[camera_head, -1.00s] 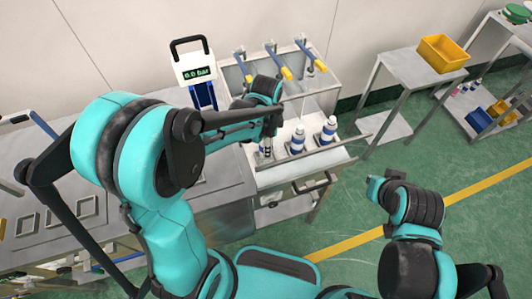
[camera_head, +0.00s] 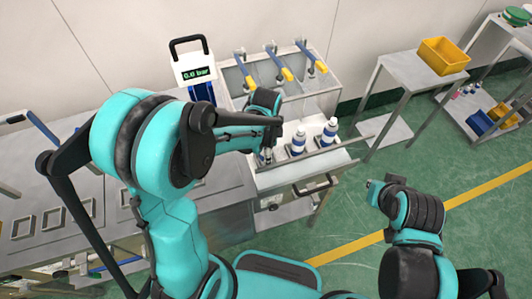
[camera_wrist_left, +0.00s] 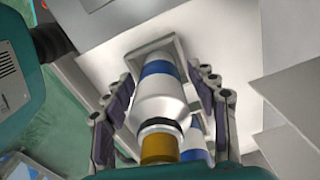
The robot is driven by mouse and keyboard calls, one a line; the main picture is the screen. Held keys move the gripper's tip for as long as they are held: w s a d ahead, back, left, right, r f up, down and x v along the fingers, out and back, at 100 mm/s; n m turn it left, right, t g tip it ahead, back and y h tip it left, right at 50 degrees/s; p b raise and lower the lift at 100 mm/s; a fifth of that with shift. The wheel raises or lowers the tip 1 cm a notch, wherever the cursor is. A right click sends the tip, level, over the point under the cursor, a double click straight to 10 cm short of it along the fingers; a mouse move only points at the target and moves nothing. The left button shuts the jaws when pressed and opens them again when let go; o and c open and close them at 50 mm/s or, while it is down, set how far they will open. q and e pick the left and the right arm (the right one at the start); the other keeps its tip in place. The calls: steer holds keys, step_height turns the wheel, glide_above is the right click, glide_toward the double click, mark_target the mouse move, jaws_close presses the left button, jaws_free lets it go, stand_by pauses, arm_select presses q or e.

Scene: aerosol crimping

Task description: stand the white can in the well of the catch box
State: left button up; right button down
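The white can (camera_wrist_left: 152,98) has a blue band, a dark neck ring and an orange-yellow top. In the left wrist view its base is within a square pale frame (camera_wrist_left: 172,45), which looks like a well of the catch box. My left gripper (camera_head: 266,150) is around the can, with one finger pad on each side and a narrow gap showing on the right. In the head view the gripper mostly hides this can. The metal catch box (camera_head: 285,180) is below it. My right gripper (camera_head: 374,187) is away over the floor at right; its fingers are not clear.
Two similar white and blue cans, one in the middle (camera_head: 297,143) and one at right (camera_head: 328,133), stand beside the gripper. Levers with yellow parts (camera_head: 286,74) rise behind. A pressure display (camera_head: 197,72) stands at left. A side table holds a yellow bin (camera_head: 443,55).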

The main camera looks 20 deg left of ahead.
arm_select(q)
steer(key=shift+r, duration=0.1)
steer(key=shift+r+p, duration=0.3)
step_height(320, 180, up, 12)
steer(key=p, duration=0.3)
steer(key=shift+f, duration=0.2)
